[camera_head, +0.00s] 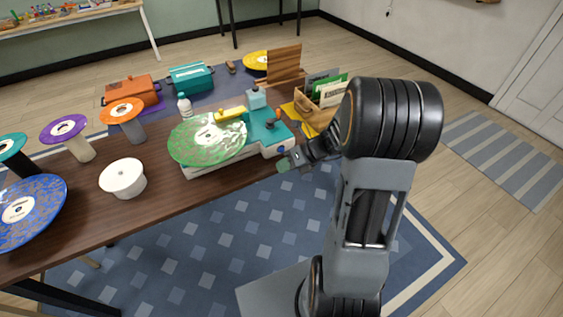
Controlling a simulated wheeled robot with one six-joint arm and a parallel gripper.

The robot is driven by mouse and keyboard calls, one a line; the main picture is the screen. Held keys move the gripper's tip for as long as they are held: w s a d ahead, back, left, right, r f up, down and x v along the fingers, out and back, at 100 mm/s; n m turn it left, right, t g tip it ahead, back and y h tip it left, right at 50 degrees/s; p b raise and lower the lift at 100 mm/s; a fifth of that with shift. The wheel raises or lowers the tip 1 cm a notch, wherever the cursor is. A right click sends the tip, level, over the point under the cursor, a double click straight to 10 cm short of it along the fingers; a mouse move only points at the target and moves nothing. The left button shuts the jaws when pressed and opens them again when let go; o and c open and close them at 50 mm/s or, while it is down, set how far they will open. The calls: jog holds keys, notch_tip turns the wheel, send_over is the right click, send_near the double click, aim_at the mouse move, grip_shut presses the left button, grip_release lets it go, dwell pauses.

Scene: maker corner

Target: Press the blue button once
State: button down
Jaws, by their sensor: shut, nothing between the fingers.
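A small blue button (281,149) shows at the near right corner of a white and teal machine (262,128) that carries a green speckled disc (207,138). My gripper (284,165) is shut and empty. Its tip is just below the button in the picture, near the table's front edge. I cannot tell whether the tip touches the button or the machine. My arm comes in from the right and hides part of the table's right end.
A white round pot (123,178) and several disc-topped stands are on the left of the table (165,195). A wooden box of cards (318,112) stands right of the machine, close to my arm. The floor in front, with a blue rug (190,255), is open.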

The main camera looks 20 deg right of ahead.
aim_at(282, 150)
jog(key=w+d+f+m+t+b, duration=0.3)
jog(key=d+f+m, duration=0.4)
jog(key=f+m, duration=0.5)
jog(key=w+m+t, duration=0.1)
jog(key=m+t, duration=0.1)
jog(key=m, duration=0.1)
jog(key=shift+d, duration=0.4)
jog(key=shift+w+a+b, duration=0.2)
jog(key=shift+w+b, duration=0.05)
jog(key=shift+w, duration=1.2)
jog(key=shift+w+a+b, duration=0.15)
jog(key=shift+w+b, duration=0.1)
jog(key=shift+w, duration=1.2)
jog(key=shift+w+a+b, duration=0.2)
jog(key=shift+w+b, duration=0.05)
jog(key=shift+w, duration=1.2)
jog(key=shift+w+r, duration=0.1)
jog(key=shift+w, duration=0.1)
jog(key=shift+w+p, duration=0.25)
jog(key=shift+p, duration=0.15)
